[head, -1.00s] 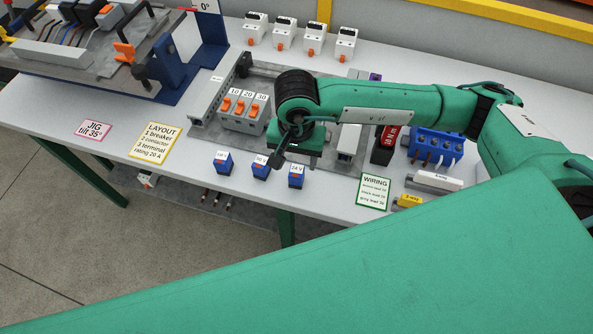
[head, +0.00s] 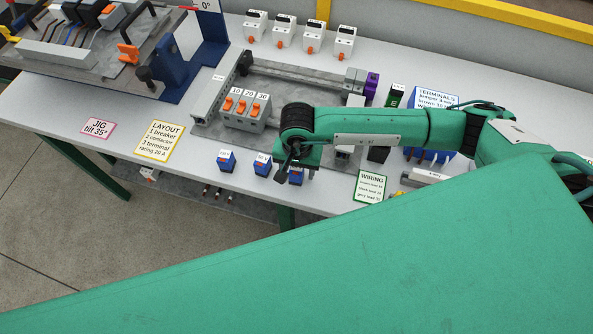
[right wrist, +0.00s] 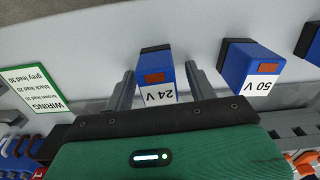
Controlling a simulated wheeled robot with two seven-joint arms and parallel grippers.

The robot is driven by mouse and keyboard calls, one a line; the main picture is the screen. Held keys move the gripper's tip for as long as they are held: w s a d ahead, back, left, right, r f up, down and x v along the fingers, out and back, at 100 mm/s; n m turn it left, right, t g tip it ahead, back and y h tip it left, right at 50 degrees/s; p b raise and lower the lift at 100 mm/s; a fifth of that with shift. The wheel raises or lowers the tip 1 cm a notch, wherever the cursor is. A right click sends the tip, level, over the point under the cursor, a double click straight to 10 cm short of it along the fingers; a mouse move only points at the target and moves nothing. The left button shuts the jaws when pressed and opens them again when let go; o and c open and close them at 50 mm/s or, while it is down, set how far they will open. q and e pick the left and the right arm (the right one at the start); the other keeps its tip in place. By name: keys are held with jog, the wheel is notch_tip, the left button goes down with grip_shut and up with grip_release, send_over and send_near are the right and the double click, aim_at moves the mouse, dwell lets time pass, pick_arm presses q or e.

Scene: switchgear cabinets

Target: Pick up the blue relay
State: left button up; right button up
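Three blue relays stand in a row near the table's front edge: the left one (head: 227,161), the middle 50 V one (head: 262,166) and the right 24 V one (head: 296,176), mostly covered by my right gripper (head: 290,172). In the right wrist view the 24 V relay (right wrist: 156,72) stands between the two open fingers of my right gripper (right wrist: 159,74), with a gap on each side. The 50 V relay (right wrist: 248,66) is to its right there, outside the fingers. My left gripper is not in view.
A grey panel with orange-switched breakers (head: 246,106) lies behind the relays. White breakers (head: 298,35) stand at the back. A WIRING card (head: 370,186) lies right of the relays, a LAYOUT card (head: 159,139) to the left. The tilted jig (head: 130,85) is at upper left.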

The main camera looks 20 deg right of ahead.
grip_shut()
jog(key=shift+r, duration=0.1)
